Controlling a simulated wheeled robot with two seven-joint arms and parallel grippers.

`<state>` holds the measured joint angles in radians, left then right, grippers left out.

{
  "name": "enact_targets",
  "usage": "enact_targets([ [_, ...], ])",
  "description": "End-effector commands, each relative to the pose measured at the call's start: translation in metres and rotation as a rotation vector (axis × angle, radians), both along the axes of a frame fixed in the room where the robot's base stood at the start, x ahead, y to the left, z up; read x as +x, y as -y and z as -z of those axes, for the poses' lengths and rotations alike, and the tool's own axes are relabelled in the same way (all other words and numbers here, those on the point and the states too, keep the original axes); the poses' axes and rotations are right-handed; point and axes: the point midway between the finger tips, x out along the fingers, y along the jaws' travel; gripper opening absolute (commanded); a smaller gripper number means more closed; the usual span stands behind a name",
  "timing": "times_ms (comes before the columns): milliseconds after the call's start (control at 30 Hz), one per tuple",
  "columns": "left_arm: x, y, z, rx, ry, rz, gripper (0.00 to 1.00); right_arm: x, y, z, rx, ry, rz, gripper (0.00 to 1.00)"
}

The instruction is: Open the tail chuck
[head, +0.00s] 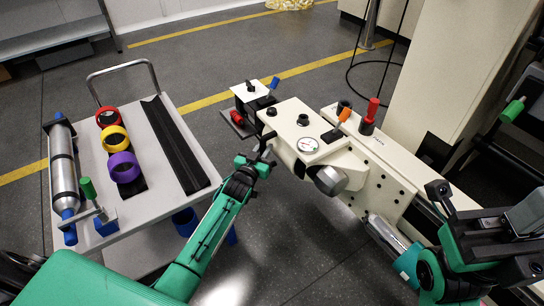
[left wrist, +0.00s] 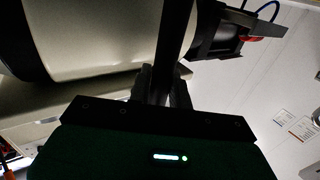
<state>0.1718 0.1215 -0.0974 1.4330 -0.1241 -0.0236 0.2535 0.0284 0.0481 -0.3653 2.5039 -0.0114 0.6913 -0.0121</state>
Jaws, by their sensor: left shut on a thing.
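A cream machine (head: 345,150) runs diagonally through the middle of the head view, with a round gauge, an orange lever and a red-topped lever. Its far-left end unit (head: 249,92) has a white top plate, a blue lever and a red part below; I cannot tell for sure which part is the tail chuck. My left gripper (head: 262,160) is beside the machine's left side, shut on a dark bar (left wrist: 174,45) that stands between the fingers in the left wrist view. The bar's far end is out of view. My right gripper (head: 510,225) is at the right, its fingertips unclear.
A grey cart (head: 150,215) at the left bears a silver cylinder (head: 64,165), red, yellow and purple rings, a black rail (head: 175,145) and a green-handled tool. Another silver cylinder (head: 385,232) is near my right arm. Clear floor lies beyond the cart.

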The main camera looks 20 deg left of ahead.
Motion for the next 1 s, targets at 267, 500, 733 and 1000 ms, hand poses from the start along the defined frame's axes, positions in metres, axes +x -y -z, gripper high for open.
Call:
enact_targets([
  [267, 0.004, -0.005, 0.001, -0.002, 0.0, 0.0, 0.0, 0.0, 0.001, 0.001, 0.001, -0.002, 0.002, 0.0],
  [500, 0.003, -0.005, 0.001, -0.002, 0.0, 0.0, 0.39, 0.0, 0.0, 0.001, 0.001, -0.003, 0.001, 0.0],
  [733, 0.003, -0.005, 0.0, -0.002, 0.0, 0.0, 0.39, 0.0, 0.0, 0.0, 0.0, -0.002, 0.0, 0.0],
  [1000, 0.004, -0.005, -0.03, -0.001, 0.002, 0.001, 0.39, 0.001, 0.007, 0.0, -0.004, -0.029, 0.025, 0.0],
])
